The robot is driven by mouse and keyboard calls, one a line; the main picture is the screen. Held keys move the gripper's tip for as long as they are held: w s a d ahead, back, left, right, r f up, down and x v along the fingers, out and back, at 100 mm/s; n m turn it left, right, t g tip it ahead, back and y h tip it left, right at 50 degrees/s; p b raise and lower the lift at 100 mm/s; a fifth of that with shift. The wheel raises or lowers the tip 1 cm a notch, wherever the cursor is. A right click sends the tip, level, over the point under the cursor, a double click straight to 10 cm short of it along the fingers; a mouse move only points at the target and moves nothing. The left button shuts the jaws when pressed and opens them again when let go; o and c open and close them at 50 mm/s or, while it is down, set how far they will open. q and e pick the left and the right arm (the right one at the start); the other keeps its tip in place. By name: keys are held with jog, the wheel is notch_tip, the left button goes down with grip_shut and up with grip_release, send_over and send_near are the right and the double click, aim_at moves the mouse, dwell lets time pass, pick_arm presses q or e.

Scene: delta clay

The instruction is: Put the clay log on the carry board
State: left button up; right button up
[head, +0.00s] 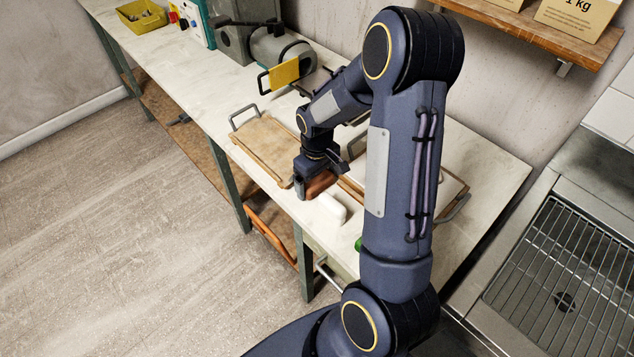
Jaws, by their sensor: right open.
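The reddish-brown clay log (322,184) lies on the pale bench top, partly hidden under my right gripper. My right gripper (317,179) is open and points down, low over the log. One finger shows at the log's left end; I cannot tell whether the fingers touch it. A wooden board with a metal handle (262,142), which looks like the carry board, lies just left of the gripper. A second board with a handle (457,187) lies to the right, largely hidden behind my right arm. My left gripper is not in view.
A white block (331,207) lies close in front of the log. A grey machine with a yellow plate (284,73) stands behind the left board. A yellow bin (141,15) is at the far left end. A sink with a wire rack (565,270) is at right.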

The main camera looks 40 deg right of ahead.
jog(key=shift+c, duration=0.4)
jog(key=c, duration=0.8)
jog(key=shift+c, duration=0.2)
jog(key=shift+r, duration=0.15)
